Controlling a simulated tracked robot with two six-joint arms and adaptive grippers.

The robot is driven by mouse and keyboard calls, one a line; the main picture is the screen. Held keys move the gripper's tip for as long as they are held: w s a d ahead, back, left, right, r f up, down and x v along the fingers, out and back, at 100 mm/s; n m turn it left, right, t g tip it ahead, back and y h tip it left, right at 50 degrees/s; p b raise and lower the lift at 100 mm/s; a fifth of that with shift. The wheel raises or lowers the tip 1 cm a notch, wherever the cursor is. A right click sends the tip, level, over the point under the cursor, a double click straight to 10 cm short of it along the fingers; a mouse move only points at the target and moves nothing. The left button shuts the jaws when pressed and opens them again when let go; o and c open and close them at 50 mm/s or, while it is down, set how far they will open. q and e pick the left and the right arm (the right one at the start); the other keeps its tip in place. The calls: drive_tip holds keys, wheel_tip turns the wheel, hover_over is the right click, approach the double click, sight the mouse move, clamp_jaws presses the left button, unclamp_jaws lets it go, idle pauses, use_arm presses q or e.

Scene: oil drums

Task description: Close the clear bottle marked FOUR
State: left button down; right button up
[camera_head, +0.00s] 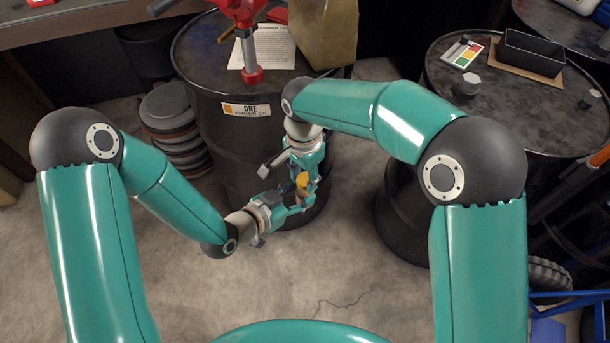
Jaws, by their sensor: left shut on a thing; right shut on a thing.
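My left gripper (289,207) reaches in from the left, low in front of the drum marked ONE, and is shut on what looks like the small clear bottle (302,192), its contents brownish. My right gripper (302,184) points down from above and is shut on a small orange-yellow piece, seemingly the cap (302,179), at the bottle's top. The two grippers meet, and their fingers hide most of the bottle. I cannot read a FOUR mark, nor tell whether the cap touches the neck.
The black drum marked ONE (222,135) stands behind my grippers, bearing a red hand pump (249,50) and a paper sheet (277,44). Another drum (440,80) at right holds a black tray (531,53) and a colour card (462,53). Stacked discs (170,110) stand left. Front floor is clear.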

drive_tip(key=m, duration=0.4)
drive_tip(key=shift+a, duration=0.1)
drive_tip(key=m, duration=0.4)
drive_tip(key=shift+w+m, duration=0.15)
drive_tip(key=shift+m, duration=0.25)
drive_tip(key=m, duration=0.4)
drive_tip(key=shift+w, duration=0.15)
drive_tip(key=m, duration=0.3)
drive_tip(key=shift+m, duration=0.3)
drive_tip(key=o, duration=0.7)
